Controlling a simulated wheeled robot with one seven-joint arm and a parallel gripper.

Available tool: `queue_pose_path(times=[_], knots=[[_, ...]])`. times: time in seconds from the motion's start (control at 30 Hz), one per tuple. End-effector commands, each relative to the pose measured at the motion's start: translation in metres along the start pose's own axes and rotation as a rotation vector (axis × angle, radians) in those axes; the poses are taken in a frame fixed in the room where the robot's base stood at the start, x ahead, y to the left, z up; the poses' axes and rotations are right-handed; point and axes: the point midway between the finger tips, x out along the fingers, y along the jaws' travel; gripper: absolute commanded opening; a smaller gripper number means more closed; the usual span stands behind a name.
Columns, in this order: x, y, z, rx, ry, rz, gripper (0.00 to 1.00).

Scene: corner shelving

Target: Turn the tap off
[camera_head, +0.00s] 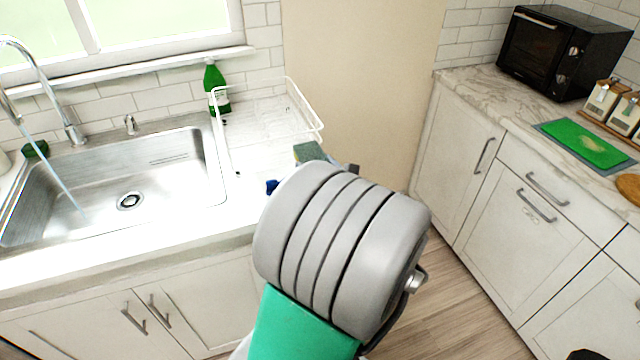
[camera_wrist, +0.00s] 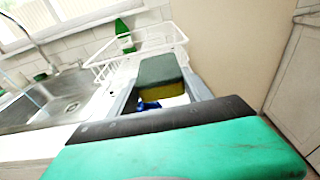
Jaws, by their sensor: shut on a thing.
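The chrome tap (camera_head: 52,95) arches over the left of the steel sink (camera_head: 185,160). A thin stream of water (camera_head: 55,172) runs from it into the basin. A small chrome knob (camera_head: 130,124) stands behind the sink, right of the tap's base. My gripper (camera_head: 318,158) is to the right of the sink, well away from the tap. It is shut on a green and yellow sponge (camera_wrist: 160,72), whose top also shows in the head view (camera_head: 308,152). In the wrist view the tap (camera_wrist: 35,45) is at the far left.
A white wire dish rack (camera_head: 265,115) and a green bottle (camera_head: 215,88) stand right of the sink. A small blue item (camera_head: 272,187) shows beside my gripper. Another green sponge (camera_head: 36,149) lies by the tap. A black oven (camera_head: 560,50) stands on the right counter.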

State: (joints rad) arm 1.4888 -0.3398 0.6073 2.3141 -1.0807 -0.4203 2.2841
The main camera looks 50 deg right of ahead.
Motion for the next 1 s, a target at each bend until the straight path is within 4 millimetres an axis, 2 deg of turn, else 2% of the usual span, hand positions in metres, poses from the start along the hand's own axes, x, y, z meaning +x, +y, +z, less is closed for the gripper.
queue_pose_path(times=[0.03,0.1,0.2,0.37,0.53,0.9,0.93,1.0], knots=[[0.012,-0.006,-0.015,0.006,0.005,0.004,0.15],[0.024,-0.013,-0.03,0.007,0.004,0.004,0.15],[0.038,-0.023,-0.043,0.004,0.002,0.001,0.15],[0.049,-0.03,-0.054,0.002,0.001,0.001,0.15],[0.055,-0.032,-0.082,0.004,0.002,0.001,0.15],[0.055,-0.032,-0.088,0.001,0.0,0.0,0.15],[0.055,-0.032,-0.088,0.001,0.0,0.0,0.59],[0.055,-0.032,-0.087,0.001,0.0,0.0,0.64]])
